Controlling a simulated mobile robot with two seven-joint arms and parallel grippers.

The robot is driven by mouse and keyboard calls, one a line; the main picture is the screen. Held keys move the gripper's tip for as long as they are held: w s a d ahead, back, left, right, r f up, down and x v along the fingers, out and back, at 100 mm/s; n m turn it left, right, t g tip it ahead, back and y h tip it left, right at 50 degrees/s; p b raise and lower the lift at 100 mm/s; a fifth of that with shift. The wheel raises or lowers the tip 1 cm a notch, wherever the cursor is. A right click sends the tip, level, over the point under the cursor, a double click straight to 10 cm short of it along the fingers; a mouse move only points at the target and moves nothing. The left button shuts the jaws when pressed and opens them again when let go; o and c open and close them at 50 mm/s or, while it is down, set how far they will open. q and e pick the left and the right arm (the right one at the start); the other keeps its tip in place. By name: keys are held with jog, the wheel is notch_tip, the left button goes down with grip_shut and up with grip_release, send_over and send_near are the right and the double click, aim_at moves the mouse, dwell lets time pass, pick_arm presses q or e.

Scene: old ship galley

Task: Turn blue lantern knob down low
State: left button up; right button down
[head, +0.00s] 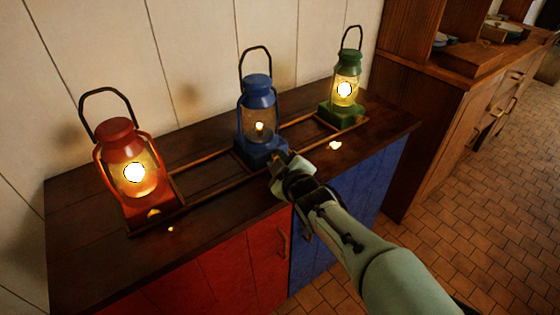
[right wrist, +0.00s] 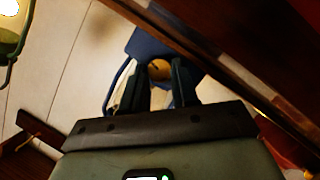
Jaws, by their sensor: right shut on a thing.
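The blue lantern (head: 258,105) stands upright in the middle of the counter, with a small, dim flame in its glass. My right gripper (head: 280,162) reaches to the front of its blue base. In the right wrist view, my right gripper (right wrist: 160,80) is shut on the round brass knob (right wrist: 159,69), which sits between its two fingers. The blue lantern base (right wrist: 145,45) shows behind the knob. The knob is mostly hidden by the gripper in the head view. My left gripper is not in view.
A red lantern (head: 120,165) at left and a green lantern (head: 345,88) at right burn brightly. A low wooden rack (head: 205,176) runs between the lanterns on the dark counter (head: 80,255). A wooden cabinet (head: 430,110) stands at the right.

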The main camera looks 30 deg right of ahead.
dwell(0.7)
jog(key=c, duration=1.1)
grip_release()
jog(key=shift+s+a, duration=0.1)
jog(key=shift+n, duration=0.3)
jog(key=v, duration=0.5)
jog(key=shift+s+a+f, duration=0.2)
jog(key=shift+s, duration=0.1)
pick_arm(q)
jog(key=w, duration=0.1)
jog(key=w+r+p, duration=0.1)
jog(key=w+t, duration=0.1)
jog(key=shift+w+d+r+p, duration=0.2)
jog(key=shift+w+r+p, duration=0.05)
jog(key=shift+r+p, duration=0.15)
pick_arm(e)
jog(key=s, duration=0.3)
jog(key=s+a, duration=0.1)
jog(key=s, duration=0.5)
jog(key=shift+a+f, duration=0.1)
jog(key=shift+a, duration=0.25)
